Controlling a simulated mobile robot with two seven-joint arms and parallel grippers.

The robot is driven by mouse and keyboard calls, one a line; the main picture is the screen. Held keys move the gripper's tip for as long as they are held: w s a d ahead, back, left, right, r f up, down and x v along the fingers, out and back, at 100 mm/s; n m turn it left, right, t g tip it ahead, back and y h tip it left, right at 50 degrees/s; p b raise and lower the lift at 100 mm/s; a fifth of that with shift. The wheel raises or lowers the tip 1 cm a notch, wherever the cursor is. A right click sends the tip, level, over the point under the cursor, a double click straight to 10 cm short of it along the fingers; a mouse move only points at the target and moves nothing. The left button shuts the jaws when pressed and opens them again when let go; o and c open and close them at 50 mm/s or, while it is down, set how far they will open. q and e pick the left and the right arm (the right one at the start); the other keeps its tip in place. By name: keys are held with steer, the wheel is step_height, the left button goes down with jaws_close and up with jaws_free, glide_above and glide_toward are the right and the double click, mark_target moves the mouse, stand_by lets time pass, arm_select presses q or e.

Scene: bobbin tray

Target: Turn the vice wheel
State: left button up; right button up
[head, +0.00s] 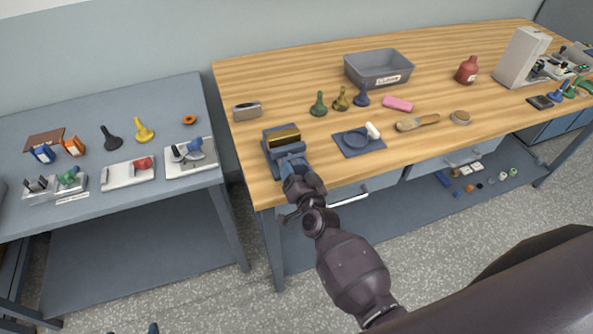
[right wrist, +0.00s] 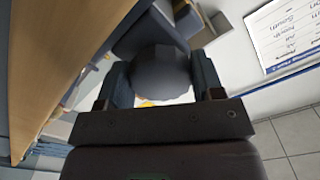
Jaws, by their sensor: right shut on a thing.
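The blue vice (head: 272,153) with a brass-coloured top piece stands at the front left corner of the wooden bench. My right gripper (head: 294,174) reaches up from below to the vice's front side. In the right wrist view, the two fingers of my right gripper (right wrist: 161,85) are on either side of a round grey wheel (right wrist: 160,70) and shut on it. In the head view my gripper hides the wheel. Only a small dark tip, perhaps of my left gripper (head: 153,328), shows at the bottom edge.
A blue plate (head: 374,147) with a round recess lies right of the vice, and a grey metal block (head: 247,111) lies behind it. A grey bin (head: 378,67) stands further back. A drawer handle (head: 349,200) sticks out below the bench edge. A grey table (head: 70,215) stands left.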

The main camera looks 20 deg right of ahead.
steer(key=shift+f, duration=0.1)
steer(key=o, duration=0.9)
steer(key=s+b, duration=0.1)
steer(key=s, duration=1)
steer(key=shift+d, duration=0.15)
steer(key=shift+w, duration=0.1)
